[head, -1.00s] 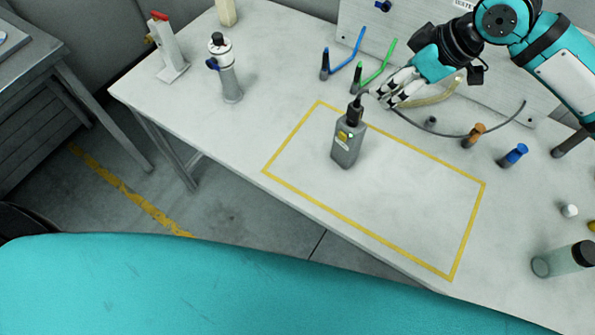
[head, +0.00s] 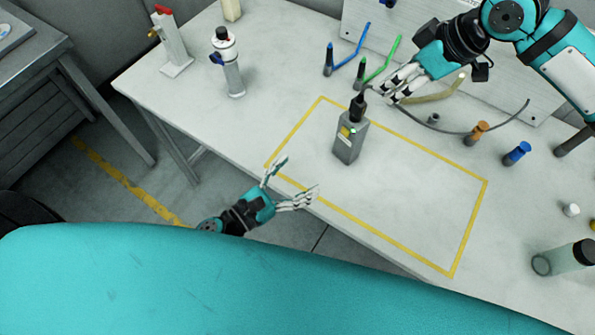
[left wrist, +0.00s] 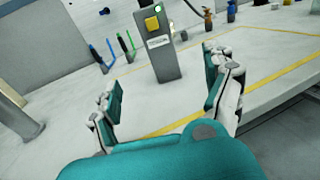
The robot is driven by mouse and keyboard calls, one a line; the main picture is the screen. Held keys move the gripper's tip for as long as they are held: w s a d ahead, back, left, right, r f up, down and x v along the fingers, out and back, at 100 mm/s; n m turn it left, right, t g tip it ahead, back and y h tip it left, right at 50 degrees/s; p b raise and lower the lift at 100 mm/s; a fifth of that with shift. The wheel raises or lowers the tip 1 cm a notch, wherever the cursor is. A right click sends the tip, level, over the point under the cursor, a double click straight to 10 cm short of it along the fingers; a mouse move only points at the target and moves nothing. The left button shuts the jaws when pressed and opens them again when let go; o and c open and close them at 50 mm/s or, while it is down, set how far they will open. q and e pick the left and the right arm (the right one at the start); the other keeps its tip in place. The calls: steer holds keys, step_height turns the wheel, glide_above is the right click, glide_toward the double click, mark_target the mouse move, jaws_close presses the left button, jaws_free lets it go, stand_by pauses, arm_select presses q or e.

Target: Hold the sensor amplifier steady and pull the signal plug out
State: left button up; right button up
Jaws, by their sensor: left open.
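The sensor amplifier (head: 349,147) is a grey upright box with a yellow patch and a green light, inside the yellow outline on the table. It also shows in the left wrist view (left wrist: 166,62), ahead between my fingers. The black signal plug (head: 358,105) sits at its top, with a dark cable (head: 460,132) curving right. My left gripper (head: 301,174) is open and empty at the table's front edge, apart from the amplifier. My right gripper (head: 391,92) is beside the plug, right of it; its finger gap is unclear.
A grey and white bottle-like device (head: 229,65) and a red-handled stand (head: 171,45) are at the left. Blue (head: 350,50) and green (head: 383,62) cables lie behind the amplifier. Orange (head: 477,133) and blue (head: 517,153) plugs and a clear bottle (head: 561,259) are at right. The outline's right half is clear.

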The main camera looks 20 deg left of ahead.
mark_target(345, 137)
arm_select(q)
steer(key=x, duration=0.6)
steer(key=r+x, duration=0.1)
steer(key=x, duration=1.1)
steer(key=shift+w+r, duration=0.1)
steer(key=shift+r, duration=0.3)
